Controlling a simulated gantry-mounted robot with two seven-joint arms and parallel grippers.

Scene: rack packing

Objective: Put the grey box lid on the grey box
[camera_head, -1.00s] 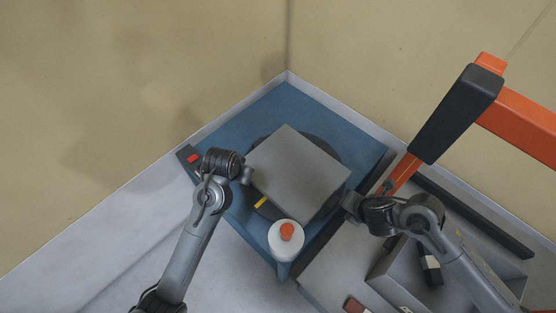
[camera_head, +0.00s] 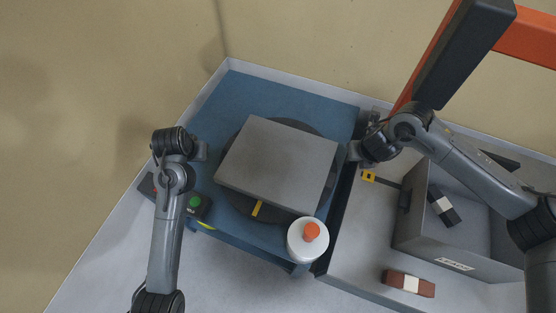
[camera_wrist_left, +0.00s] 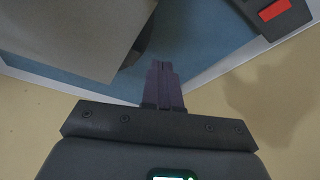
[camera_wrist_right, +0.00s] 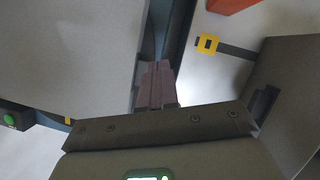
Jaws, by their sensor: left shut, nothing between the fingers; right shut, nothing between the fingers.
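The grey box lid (camera_head: 277,165) is a flat grey square panel lying on a dark round disc (camera_head: 232,200) on the blue table. It also shows in the left wrist view (camera_wrist_left: 75,35) and the right wrist view (camera_wrist_right: 65,50). The grey box (camera_head: 415,215) stands open at the right with a black-and-white item inside. My left gripper (camera_head: 204,150) is shut and empty just left of the lid. My right gripper (camera_head: 352,151) is shut and empty close by the lid's right edge; I cannot tell whether it touches. In the wrist views the left fingers (camera_wrist_left: 161,66) and right fingers (camera_wrist_right: 155,70) are together.
A white round container with an orange cap (camera_head: 308,240) stands at the lid's front corner. A control box with a green button (camera_head: 196,203) is at the left. A brown-and-white item (camera_head: 408,283) lies before the box. An orange-and-black frame (camera_head: 462,50) rises behind my right arm.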

